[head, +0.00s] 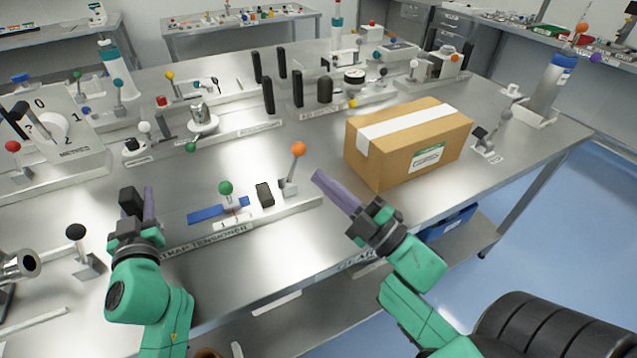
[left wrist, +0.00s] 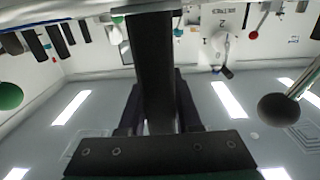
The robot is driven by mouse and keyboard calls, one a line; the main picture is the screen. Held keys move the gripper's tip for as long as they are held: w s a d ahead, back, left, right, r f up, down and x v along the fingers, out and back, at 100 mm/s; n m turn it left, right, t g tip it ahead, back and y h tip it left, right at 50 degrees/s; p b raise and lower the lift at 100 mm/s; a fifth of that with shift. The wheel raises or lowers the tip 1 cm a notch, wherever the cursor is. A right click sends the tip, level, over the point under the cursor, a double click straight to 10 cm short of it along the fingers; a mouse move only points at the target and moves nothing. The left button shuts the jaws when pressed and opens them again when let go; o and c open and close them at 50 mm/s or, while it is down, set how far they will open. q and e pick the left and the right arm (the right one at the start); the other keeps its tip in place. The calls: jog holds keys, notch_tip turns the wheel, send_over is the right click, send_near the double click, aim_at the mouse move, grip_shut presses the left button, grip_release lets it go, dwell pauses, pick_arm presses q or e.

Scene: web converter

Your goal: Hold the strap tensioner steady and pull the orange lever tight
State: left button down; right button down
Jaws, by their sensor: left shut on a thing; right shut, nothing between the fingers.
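The strap tensioner lies near the table's front edge, with its name label (head: 205,238) on its base. It carries a blue strap (head: 215,211), a green-knobbed lever (head: 226,187), a black block (head: 264,194) and an upright lever with an orange ball (head: 298,149). My left gripper (head: 140,205) is shut on a black upright grip (head: 130,202) at the tensioner's left end. The grip (left wrist: 153,70) fills the space between the fingers in the left wrist view. My right gripper (head: 338,190) is shut and empty, right of the orange lever and apart from it.
A taped cardboard box (head: 415,145) stands right of the tensioner, behind my right gripper. A black-knobbed lever (head: 76,232) stands left of my left gripper. Other levers and black handles (head: 268,95) stand in rows behind. Bare metal lies between those rows and the tensioner.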

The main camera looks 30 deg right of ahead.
pick_arm(q)
jog(key=shift+f, duration=0.55)
jog(key=shift+r, duration=0.3)
jog(key=c, duration=0.5)
grip_release()
jog(key=shift+w, duration=0.1)
jog(key=shift+w+r, duration=0.1)
jog(key=s, duration=1.2)
jog(key=shift+a, duration=0.2)
